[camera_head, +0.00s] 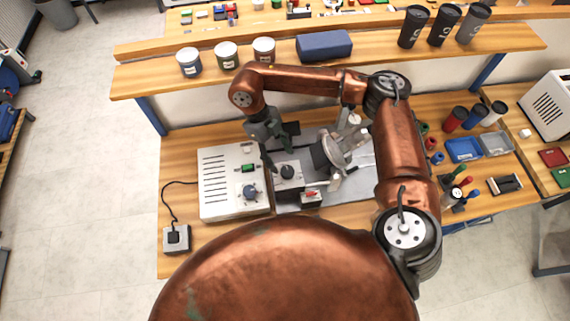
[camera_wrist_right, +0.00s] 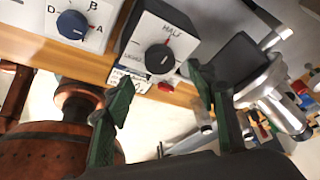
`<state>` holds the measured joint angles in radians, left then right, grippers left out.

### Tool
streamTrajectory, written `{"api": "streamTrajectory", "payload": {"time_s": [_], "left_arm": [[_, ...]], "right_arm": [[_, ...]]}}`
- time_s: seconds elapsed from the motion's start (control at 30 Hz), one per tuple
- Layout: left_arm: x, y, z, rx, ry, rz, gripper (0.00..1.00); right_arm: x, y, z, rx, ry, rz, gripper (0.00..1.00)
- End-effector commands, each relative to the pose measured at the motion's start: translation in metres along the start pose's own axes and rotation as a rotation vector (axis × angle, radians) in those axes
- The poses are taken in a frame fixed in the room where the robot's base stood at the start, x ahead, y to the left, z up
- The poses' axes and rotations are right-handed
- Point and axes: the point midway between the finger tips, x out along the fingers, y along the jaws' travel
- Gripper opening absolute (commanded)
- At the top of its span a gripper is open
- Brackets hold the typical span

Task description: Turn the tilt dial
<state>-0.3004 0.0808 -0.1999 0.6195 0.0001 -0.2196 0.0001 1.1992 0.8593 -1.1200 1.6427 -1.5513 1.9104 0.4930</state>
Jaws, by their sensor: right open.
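A black round dial (camera_head: 287,171) with a red pointer mark sits on the face of a small grey-white box. In the right wrist view the dial (camera_wrist_right: 159,57) has the word HALF above it. My right gripper (camera_head: 279,148) is beside and above this box, its fingers apart and empty. In the right wrist view its green fingertips (camera_wrist_right: 158,82) frame the area just below the dial, with no visible contact. I cannot read a tilt label. A blue knob (camera_head: 250,191) with letters around it is on the larger white box, and also shows in the right wrist view (camera_wrist_right: 72,25). My left gripper is not in view.
The white control box (camera_head: 218,180) stands left of the dial box. A silver tilted fixture (camera_head: 340,150) stands close on the right. A shelf (camera_head: 170,78) with cans and a blue case runs behind. Cups and trays (camera_head: 463,150) occupy the bench's right side.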

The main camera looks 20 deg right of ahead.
Motion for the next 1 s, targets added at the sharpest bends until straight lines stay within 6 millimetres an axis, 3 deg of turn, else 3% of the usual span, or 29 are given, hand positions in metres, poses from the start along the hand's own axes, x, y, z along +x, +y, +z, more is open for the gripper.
{"api": "streamTrajectory", "payload": {"time_s": [0.1, 0.33, 0.83, 1.0], "left_arm": [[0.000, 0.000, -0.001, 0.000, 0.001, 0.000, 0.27], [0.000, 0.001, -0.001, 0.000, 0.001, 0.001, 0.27], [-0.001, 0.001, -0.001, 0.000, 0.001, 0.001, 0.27], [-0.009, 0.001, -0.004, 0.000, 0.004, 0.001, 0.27]], "right_arm": [[-0.026, 0.000, 0.001, 0.000, -0.003, -0.001, 0.51], [-0.055, 0.000, 0.000, 0.000, -0.001, 0.000, 0.51], [-0.063, 0.000, -0.001, 0.000, 0.000, 0.000, 0.51], [-0.075, 0.000, -0.006, 0.001, -0.001, -0.001, 0.51]]}}
